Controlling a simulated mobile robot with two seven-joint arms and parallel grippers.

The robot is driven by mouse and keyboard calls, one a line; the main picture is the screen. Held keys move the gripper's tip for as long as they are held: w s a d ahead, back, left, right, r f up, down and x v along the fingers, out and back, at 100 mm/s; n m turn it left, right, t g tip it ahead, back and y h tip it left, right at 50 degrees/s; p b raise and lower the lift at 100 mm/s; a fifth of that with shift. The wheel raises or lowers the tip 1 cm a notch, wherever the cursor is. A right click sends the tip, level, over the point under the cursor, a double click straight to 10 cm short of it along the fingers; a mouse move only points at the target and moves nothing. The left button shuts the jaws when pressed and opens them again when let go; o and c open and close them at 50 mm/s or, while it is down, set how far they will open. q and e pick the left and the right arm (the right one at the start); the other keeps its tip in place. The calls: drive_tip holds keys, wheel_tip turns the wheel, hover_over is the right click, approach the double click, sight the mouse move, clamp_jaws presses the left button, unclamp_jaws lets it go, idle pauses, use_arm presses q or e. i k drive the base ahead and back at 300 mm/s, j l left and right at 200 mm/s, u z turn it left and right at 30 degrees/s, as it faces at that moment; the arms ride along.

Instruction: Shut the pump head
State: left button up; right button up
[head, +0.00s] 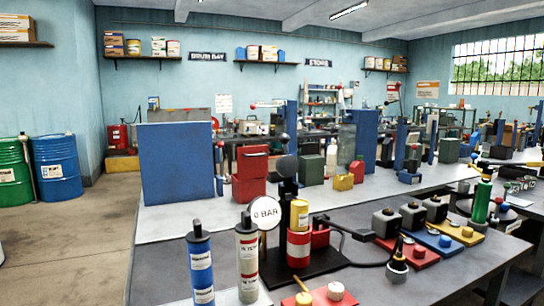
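A black pump-like stand (286,190) with a round dark knob on top rises from a black base plate on the near bench. A round white gauge reading "0 BAR" (265,212) is at its left. In front of the stand, a yellow cylinder (299,214) sits above a red and white cylinder (299,249). A black hose (345,231) runs from beside them to the right. I cannot tell which part is the pump head, or whether it is open or shut. Neither of my grippers is in view.
A blue cylinder (201,262) and a grey cylinder (247,257) stand upright left of the pump. Several dark grey blocks (387,222) and a green bottle (482,200) are to the right. A blue panel (177,162) stands behind. Bare bench (170,255) shows at the left.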

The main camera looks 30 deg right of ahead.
sight(287, 165)
drive_tip(key=k+l, duration=0.1)
drive_tip(key=l, duration=0.4)
drive_tip(key=k+l+z, duration=0.1)
drive_tip(key=l, duration=0.35)
drive_tip(key=k+l, duration=0.1)
drive_tip(key=l, duration=0.4)
drive_tip(key=z, duration=0.05)
